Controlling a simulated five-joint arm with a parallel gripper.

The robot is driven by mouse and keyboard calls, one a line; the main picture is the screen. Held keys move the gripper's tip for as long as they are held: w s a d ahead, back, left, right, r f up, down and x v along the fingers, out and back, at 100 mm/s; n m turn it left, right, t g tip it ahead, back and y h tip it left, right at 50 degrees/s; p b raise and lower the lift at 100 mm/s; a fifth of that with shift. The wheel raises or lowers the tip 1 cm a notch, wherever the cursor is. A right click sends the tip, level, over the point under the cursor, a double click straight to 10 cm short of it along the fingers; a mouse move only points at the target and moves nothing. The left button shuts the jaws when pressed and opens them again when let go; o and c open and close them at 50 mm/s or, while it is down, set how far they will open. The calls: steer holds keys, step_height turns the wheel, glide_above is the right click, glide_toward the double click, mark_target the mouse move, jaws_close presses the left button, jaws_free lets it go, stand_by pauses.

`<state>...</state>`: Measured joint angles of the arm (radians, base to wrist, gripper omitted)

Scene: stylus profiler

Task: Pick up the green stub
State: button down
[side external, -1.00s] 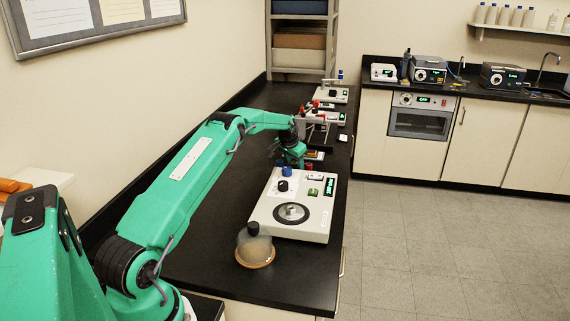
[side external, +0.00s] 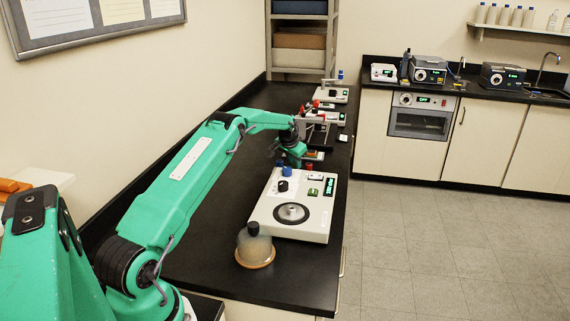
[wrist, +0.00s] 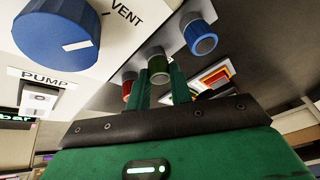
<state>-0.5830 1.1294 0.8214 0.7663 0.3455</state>
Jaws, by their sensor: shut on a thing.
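In the wrist view, the green stub (wrist: 157,65) is a short dark-green cylinder with a metallic round end, held between the tips of my gripper's two green fingers (wrist: 161,75). My gripper is shut on it. A red stub (wrist: 129,86) is just left of the fingers and a blue stub (wrist: 201,38) is to the right; both look like the same kind of cylinder. In the side view my gripper (side external: 293,158) is over the bench, just behind the white instrument; the green stub is too small to make out there.
The white instrument (side external: 262,213) with a round dark stage stands close in front of my gripper. Its blue knob (wrist: 56,38) and PUMP switch (wrist: 40,98) are near the hand. A domed cover (side external: 255,250) sits nearer. More instruments (side external: 327,94) stand farther along the black bench.

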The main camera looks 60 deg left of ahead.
steer(key=shift+a, duration=0.15)
steer(key=shift+r, duration=1.3)
steer(key=shift+d+r, duration=0.2)
steer(key=shift+r, duration=0.7)
steer(key=d+r, duration=0.6)
steer(key=d, duration=0.5)
steer(key=shift+w+d+r+h, duration=0.2)
steer(key=shift+w+r+h, duration=0.05)
steer(key=shift+r+h, duration=0.05)
steer(key=c, duration=1.9)
jaws_free()
jaws_close()
